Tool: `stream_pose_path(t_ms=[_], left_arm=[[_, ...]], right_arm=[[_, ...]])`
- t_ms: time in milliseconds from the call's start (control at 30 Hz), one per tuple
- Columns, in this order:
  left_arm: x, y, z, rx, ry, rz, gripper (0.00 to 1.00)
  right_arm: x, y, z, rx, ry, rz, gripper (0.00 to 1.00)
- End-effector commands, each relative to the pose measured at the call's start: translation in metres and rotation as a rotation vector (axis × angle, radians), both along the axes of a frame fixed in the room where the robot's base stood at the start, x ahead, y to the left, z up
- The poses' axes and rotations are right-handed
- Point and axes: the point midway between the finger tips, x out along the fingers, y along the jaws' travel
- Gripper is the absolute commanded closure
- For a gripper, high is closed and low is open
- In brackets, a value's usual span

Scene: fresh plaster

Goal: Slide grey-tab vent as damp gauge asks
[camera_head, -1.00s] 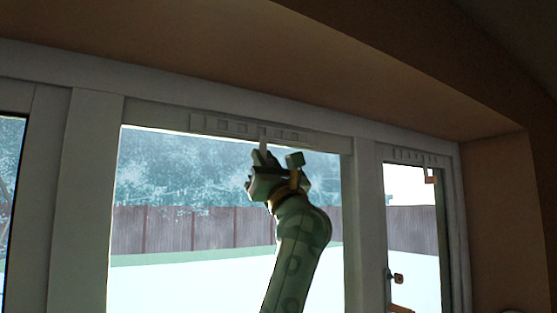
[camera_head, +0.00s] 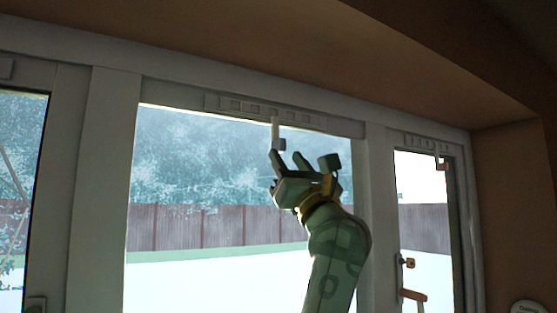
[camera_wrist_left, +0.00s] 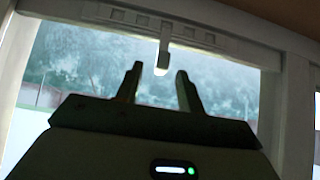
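A long slotted vent (camera_head: 225,104) runs along the top of the middle window. From it hangs a pale stem with a grey tab (camera_head: 279,145) at its lower end. The vent (camera_wrist_left: 110,13) and the grey tab (camera_wrist_left: 162,62) also show in the left wrist view. My left gripper (camera_head: 287,158) is just below the tab with its fingers apart. My right gripper is out of view.
A second vent (camera_head: 425,142) with an orange tab (camera_head: 441,165) sits over the narrow right window. That window has an orange-ended handle (camera_head: 411,295). A pale round-edged object (camera_head: 527,306) is cut off at the bottom right; its reading cannot be seen.

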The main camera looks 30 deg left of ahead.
Motion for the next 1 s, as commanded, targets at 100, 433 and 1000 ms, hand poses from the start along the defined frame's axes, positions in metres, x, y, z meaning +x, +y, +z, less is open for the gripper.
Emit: stream_pose_path(t_ms=[100,433,1000], left_arm=[[-0.012,-0.020,-0.030,-0.002,0.000,-0.004,0.62],[-0.031,-0.050,-0.060,0.000,-0.001,0.001,0.62],[-0.032,-0.052,-0.060,0.000,-0.001,0.001,0.62]], right_arm=[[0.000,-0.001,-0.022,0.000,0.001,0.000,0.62],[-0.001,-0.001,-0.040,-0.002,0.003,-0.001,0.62],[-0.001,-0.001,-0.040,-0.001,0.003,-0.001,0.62]])
